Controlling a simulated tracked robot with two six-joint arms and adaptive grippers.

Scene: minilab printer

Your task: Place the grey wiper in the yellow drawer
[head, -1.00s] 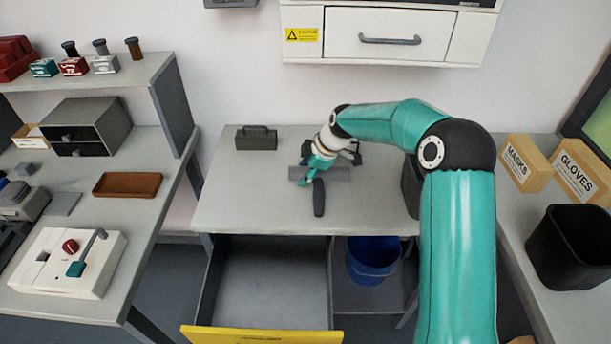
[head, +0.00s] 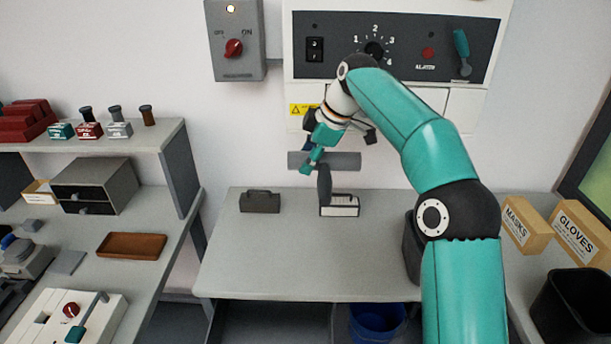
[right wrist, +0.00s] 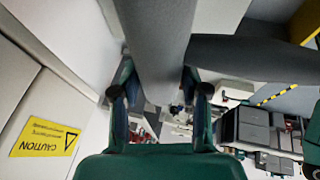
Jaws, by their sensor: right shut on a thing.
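The grey wiper (head: 345,161) is a wide bar with a dark handle (head: 324,186) hanging below it. My right gripper (head: 310,160) is shut on it and holds it in front of the wall, above the table. In the right wrist view the wiper's grey bar (right wrist: 158,45) passes between the fingers of my right gripper (right wrist: 160,92), and another dark grey part runs off to the right. The drawer's grey inside (head: 270,324) shows at the bottom edge of the head view, below the tabletop; its yellow front is out of that view. My left gripper is not in view.
The table (head: 260,255) bears a dark handled block (head: 260,202) and a small white-and-dark item (head: 342,207); its front is clear. A blue bucket (head: 376,322) stands below. The printer's control panel (head: 400,48) is on the wall behind my gripper.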

